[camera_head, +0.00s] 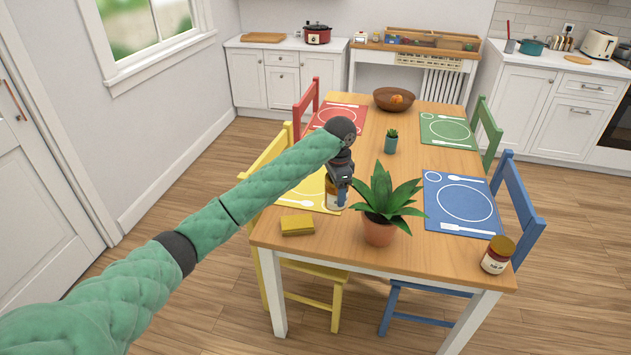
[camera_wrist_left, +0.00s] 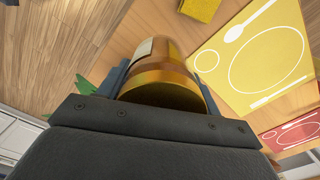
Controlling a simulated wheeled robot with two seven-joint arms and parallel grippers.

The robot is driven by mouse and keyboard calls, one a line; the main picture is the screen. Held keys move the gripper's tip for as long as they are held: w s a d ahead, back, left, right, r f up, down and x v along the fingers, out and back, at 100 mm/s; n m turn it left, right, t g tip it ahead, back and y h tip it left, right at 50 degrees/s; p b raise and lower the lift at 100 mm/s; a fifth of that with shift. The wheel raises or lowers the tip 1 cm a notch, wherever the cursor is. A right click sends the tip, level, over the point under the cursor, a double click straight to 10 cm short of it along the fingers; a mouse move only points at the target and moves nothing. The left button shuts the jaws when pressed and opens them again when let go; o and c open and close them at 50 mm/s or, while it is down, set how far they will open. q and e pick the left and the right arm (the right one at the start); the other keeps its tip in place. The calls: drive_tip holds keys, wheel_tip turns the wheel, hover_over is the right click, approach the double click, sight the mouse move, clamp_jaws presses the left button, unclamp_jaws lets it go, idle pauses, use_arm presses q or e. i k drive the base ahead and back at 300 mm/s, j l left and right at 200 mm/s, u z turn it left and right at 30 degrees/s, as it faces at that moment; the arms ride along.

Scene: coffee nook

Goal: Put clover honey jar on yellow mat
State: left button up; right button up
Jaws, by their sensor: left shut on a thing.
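My left gripper (camera_head: 341,182) points down and is shut on an amber jar (camera_head: 332,196) with a gold lid, which looks like the honey jar; its label is unreadable. The held jar also shows in the wrist view (camera_wrist_left: 165,62), between the fingers. In the head view it overlaps the near right part of the yellow mat (camera_head: 312,190). In the wrist view the mat (camera_wrist_left: 235,70) lies to the right of the jar, with bare wood nearer. I cannot tell whether the jar touches the table. My right gripper is not in view.
A potted plant (camera_head: 378,232) stands close to the right of the gripper. A yellow sponge-like block (camera_head: 297,225) lies in front of the mat. Another jar (camera_head: 497,255) with darker contents stands at the near right corner. A small cactus (camera_head: 390,142) and a bowl (camera_head: 394,100) stand farther back.

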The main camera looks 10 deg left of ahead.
sight(316, 179)
drive_tip(key=i, duration=1)
